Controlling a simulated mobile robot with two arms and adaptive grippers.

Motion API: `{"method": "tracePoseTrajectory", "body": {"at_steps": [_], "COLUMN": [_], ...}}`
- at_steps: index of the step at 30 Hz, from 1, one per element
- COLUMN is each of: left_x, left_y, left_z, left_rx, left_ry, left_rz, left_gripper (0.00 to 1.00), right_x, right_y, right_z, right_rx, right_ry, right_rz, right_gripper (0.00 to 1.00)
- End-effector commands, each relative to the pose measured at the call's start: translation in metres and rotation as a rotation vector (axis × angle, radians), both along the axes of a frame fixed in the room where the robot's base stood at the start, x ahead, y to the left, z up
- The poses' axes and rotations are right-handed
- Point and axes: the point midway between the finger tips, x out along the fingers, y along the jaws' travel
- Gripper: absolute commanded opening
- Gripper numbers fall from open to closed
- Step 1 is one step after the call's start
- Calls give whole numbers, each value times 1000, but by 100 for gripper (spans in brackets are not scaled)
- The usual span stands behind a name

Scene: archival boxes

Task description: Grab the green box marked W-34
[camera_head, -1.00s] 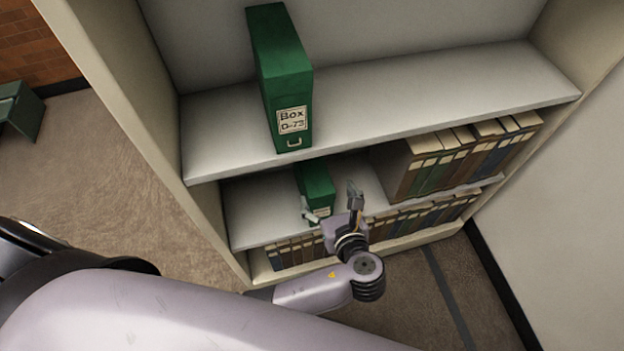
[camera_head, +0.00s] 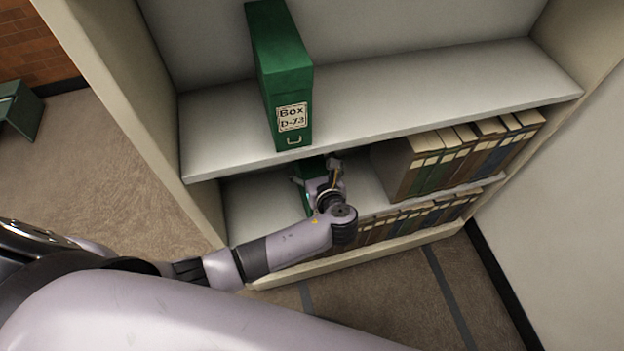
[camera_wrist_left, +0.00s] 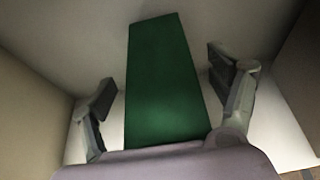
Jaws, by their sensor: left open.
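A green box (camera_head: 310,170) stands on the middle shelf, mostly hidden behind my left gripper (camera_head: 315,172). Its label is hidden now, so I cannot read its marking. In the left wrist view the green box (camera_wrist_left: 165,75) lies between the two spread fingers of my left gripper (camera_wrist_left: 167,90). The gripper is open, with a gap between the box and each finger. Another green box (camera_head: 287,85), labelled Box D-73, stands upright on the shelf above. My right gripper is not in view.
The upper shelf (camera_head: 420,95) overhangs the middle shelf (camera_head: 255,205) where my left gripper is. Bound books (camera_head: 455,160) stand to the right on the middle shelf, and more books (camera_head: 420,220) fill the shelf below. The bookcase's left side panel (camera_head: 125,90) is close by.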

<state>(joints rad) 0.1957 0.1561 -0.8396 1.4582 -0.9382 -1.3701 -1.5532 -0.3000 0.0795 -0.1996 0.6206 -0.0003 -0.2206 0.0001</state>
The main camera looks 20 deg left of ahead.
Motion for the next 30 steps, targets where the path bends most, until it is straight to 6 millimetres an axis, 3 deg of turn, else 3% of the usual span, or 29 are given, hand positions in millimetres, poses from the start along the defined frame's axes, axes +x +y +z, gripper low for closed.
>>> {"method": "tracePoseTrajectory", "body": {"at_steps": [5, 30], "left_x": [0, -1], "left_y": [0, 0], "left_z": [0, -1], "left_rx": [-1, 0], "left_ry": [1, 2], "left_rz": [0, 0], "left_gripper": [82, 26], "right_x": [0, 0], "right_y": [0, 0], "right_z": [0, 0], "right_rx": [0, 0], "right_ry": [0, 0], "right_rz": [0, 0], "right_gripper": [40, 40]}}
